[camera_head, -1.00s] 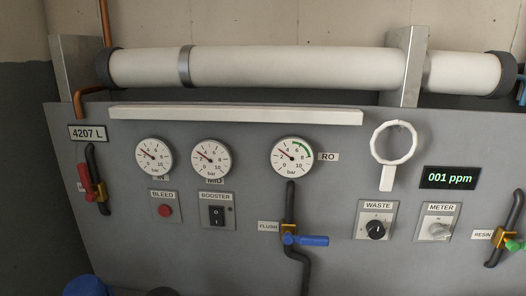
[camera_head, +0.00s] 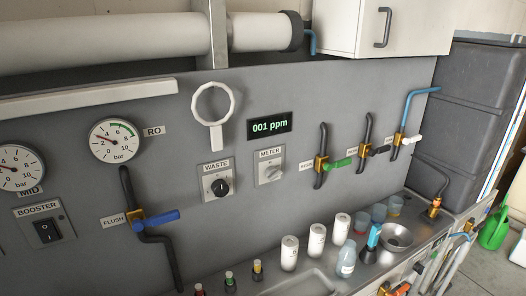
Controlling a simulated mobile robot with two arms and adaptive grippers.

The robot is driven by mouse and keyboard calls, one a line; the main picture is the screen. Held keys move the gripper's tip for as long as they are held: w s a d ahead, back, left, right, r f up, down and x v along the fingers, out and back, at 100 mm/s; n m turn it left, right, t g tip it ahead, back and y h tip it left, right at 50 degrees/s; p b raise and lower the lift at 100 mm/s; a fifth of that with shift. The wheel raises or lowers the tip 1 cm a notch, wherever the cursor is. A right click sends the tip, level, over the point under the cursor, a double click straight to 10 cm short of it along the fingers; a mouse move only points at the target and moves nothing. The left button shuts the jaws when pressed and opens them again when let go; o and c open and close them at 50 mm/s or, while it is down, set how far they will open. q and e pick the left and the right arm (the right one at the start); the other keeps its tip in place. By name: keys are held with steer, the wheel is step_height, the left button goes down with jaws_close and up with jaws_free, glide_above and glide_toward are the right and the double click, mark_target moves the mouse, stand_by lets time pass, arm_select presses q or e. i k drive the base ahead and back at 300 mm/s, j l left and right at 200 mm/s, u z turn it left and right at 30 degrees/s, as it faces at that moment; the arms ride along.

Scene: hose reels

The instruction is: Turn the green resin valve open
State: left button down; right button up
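The resin valve has a green lever handle (camera_head: 340,164) on a brass body (camera_head: 320,163), set in a black pipe on the grey panel right of centre. A small label (camera_head: 306,165), partly legible as RESIN, sits to its left. The green handle points right, across the vertical pipe. Neither of my grippers shows in the head view.
A black-handled valve (camera_head: 380,150) and a white-handled valve (camera_head: 412,139) are close to its right. Below, the steel counter (camera_head: 320,272) holds white canisters (camera_head: 316,240), a bottle (camera_head: 346,262), cups and a funnel (camera_head: 396,237). A white cabinet (camera_head: 350,27) hangs above.

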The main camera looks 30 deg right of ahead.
mark_target(328, 167)
steer(key=z, duration=1.6)
